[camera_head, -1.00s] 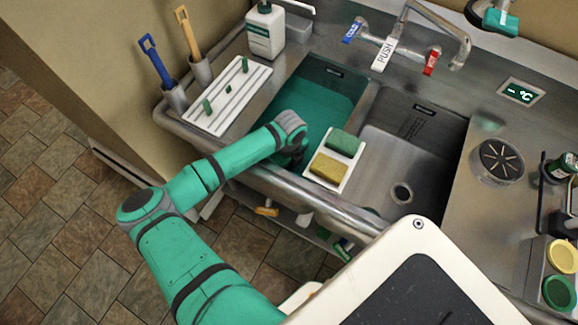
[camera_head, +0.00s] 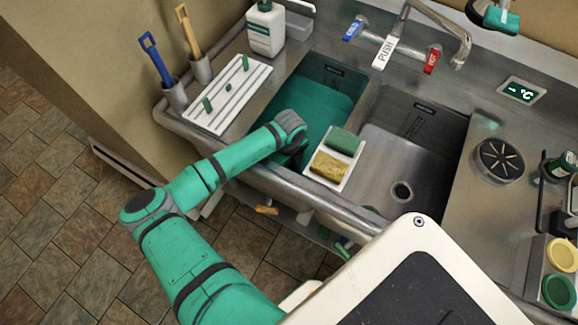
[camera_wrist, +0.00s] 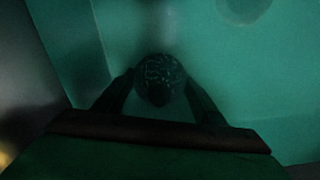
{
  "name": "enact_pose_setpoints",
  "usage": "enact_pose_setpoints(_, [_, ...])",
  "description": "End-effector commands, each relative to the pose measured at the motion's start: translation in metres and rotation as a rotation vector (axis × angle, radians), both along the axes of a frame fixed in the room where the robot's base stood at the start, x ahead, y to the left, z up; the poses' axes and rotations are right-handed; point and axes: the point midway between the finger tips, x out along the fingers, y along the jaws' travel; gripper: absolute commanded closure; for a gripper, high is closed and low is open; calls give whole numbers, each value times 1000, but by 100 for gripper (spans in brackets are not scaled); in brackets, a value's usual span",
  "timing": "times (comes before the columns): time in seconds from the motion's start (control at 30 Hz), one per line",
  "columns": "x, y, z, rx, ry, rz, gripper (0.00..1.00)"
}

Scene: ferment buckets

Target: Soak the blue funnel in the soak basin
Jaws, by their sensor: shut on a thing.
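The soak basin (camera_head: 328,92) is the left sink, filled with green liquid. My arm reaches over its front rim, and in the head view my gripper is mostly hidden below my wrist at the basin's front. In the dark wrist view my gripper (camera_wrist: 160,98) points down into the green basin (camera_wrist: 240,70). Its fingers are shut on a dark, rounded thing (camera_wrist: 158,78) with a mottled surface. Its colour is too dark to tell, so I cannot confirm that it is the blue funnel. No blue funnel shows clearly in the head view.
A white tray with a green sponge (camera_head: 343,141) and a yellow sponge (camera_head: 328,165) sits right of my wrist, beside the empty right sink (camera_head: 385,160). A ridged white rack (camera_head: 225,97), brushes in cups and a soap bottle (camera_head: 265,30) stand left and behind. The faucet (camera_head: 455,40) overhangs behind.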

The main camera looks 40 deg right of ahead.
Motion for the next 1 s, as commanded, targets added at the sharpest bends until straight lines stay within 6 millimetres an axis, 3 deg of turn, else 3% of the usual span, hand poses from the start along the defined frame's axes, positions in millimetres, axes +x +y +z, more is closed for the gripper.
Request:
enact_pose_setpoints(0.27, [0,0,-4,0,0,0,57])
enact_pose_setpoints(0.3, [0,0,-4,0,0,0,31])
enact_pose_setpoints(0.4, [0,0,-4,0,0,0,14])
enact_pose_setpoints(0.57, [0,0,-4,0,0,0,14])
enact_pose_setpoints(0.67, [0,0,-4,0,0,0,0])
enact_pose_setpoints(1.0, [0,0,-3,0,0,0,0])
